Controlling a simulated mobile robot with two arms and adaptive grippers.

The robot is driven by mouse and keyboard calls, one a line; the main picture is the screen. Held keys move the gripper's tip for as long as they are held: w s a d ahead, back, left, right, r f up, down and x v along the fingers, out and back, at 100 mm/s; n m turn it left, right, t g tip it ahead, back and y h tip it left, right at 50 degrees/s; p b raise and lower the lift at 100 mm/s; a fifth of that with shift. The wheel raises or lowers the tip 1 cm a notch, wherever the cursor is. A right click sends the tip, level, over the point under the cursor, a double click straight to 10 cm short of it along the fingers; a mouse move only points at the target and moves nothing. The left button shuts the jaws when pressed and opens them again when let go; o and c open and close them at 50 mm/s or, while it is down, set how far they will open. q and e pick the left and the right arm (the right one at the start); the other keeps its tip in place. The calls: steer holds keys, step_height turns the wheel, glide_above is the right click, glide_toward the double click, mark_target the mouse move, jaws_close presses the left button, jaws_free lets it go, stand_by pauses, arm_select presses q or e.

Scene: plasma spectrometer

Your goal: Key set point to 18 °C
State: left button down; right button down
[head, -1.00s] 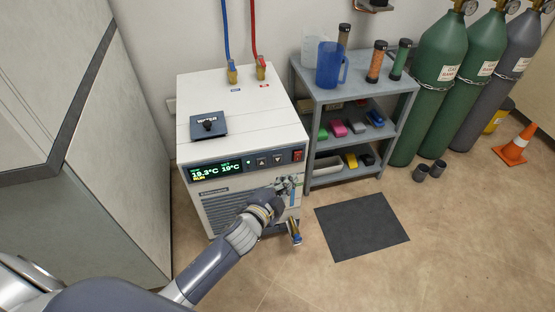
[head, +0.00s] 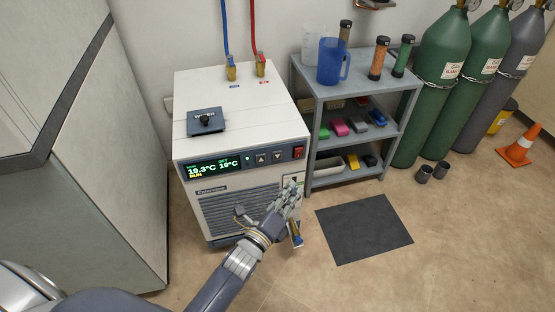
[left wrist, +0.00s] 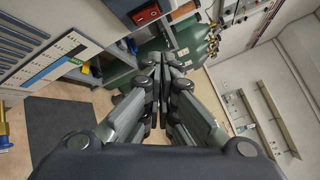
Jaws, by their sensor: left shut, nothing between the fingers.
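The white chiller (head: 240,110) stands against the wall, with a dark front display (head: 213,168). The display's right-hand value, the set point, reads 18 °C in green. The left value looks like 18.3 °C, with RUN in yellow below. Up (head: 261,159) and down (head: 277,156) arrow buttons sit right of the display, with a red switch (head: 298,152) beyond them. My left gripper (head: 294,188) is shut and empty, below the buttons and in front of the chiller's lower right front. It also shows shut in the left wrist view (left wrist: 161,66). My right gripper is not in view.
A grey shelf cart (head: 352,130) with a blue jug (head: 332,62) stands right of the chiller. Green gas cylinders (head: 440,90) are chained at the wall. A dark mat (head: 364,228) lies on open floor. A brass drain valve (head: 296,234) sticks out low on the chiller.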

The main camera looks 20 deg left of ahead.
mark_target(277, 156)
arm_select(q)
steer(key=shift+s+a+m, duration=0.15)
steer(key=shift+s+m, duration=0.15)
steer(key=shift+m, duration=0.6)
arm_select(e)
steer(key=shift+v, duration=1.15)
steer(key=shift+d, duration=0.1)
